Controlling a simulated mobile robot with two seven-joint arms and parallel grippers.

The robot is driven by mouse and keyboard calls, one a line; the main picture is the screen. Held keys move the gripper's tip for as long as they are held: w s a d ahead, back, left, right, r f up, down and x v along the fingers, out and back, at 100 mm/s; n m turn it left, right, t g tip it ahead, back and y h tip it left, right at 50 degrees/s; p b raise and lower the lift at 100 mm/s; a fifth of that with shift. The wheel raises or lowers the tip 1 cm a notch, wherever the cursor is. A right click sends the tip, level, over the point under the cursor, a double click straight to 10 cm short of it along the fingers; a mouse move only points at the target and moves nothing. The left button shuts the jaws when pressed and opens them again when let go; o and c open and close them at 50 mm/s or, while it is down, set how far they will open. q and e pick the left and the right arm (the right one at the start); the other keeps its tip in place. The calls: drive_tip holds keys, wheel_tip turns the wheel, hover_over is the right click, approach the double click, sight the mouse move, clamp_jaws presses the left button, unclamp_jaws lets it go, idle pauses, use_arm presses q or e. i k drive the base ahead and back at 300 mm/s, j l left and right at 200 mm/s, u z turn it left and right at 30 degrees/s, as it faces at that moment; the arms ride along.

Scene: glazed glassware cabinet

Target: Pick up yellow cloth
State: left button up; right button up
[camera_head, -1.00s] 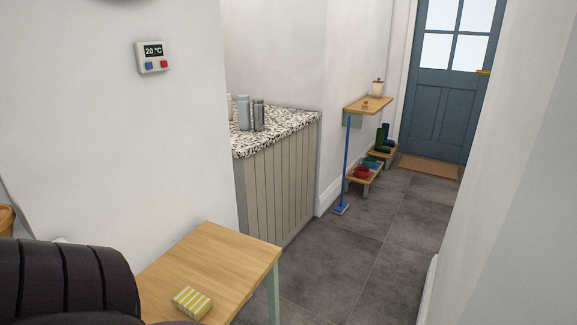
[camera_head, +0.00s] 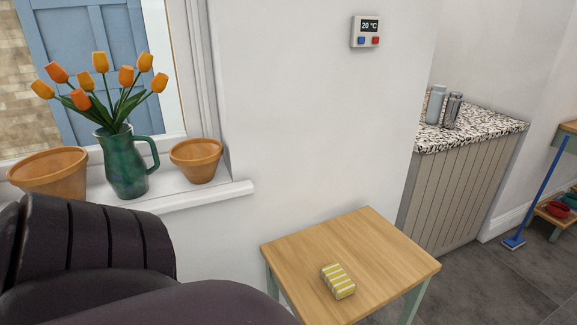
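A yellow cloth (camera_head: 338,281) with white stripes, folded into a small block, lies on a wooden side table (camera_head: 388,246), left of the tabletop's middle and near its front edge. Nothing touches it. Neither of my grippers is in view.
A dark armchair (camera_head: 95,250) fills the lower left, beside the table. A windowsill (camera_head: 215,195) holds a green jug (camera_head: 125,165) of orange tulips between two terracotta pots (camera_head: 197,160). A speckled counter (camera_head: 470,128) with bottles stands right, and a blue broom (camera_head: 540,190) beyond. Grey floor is open at lower right.

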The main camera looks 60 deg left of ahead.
sight(338, 282)
drive_tip(key=u, duration=1.3)
